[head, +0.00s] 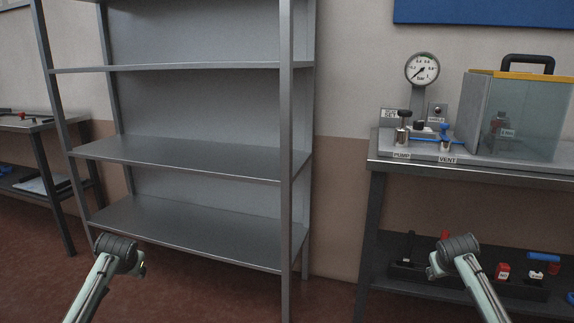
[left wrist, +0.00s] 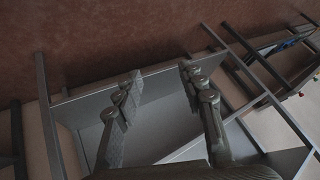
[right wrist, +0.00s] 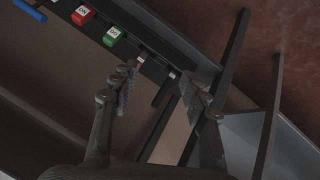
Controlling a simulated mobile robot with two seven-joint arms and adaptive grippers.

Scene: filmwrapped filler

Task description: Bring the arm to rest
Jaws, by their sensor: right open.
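Both of my arms show at the bottom of the head view, the left at lower left and the right at lower right; their gripper fingers are not clearly visible there. In the left wrist view my left gripper (left wrist: 160,78) has its two fingers apart with nothing between them, with shelving and red floor beyond. In the right wrist view my right gripper (right wrist: 161,80) is also open and empty, with the bench's lower shelf and dark bench legs beyond it. Neither gripper visibly touches anything.
An empty grey metal shelving unit (head: 190,158) stands ahead. At right, a bench (head: 480,174) carries a pressure gauge (head: 422,69) and a clear chamber (head: 515,115). Small red, green and white items (head: 503,271) sit on its lower shelf. Another table (head: 30,122) stands at left.

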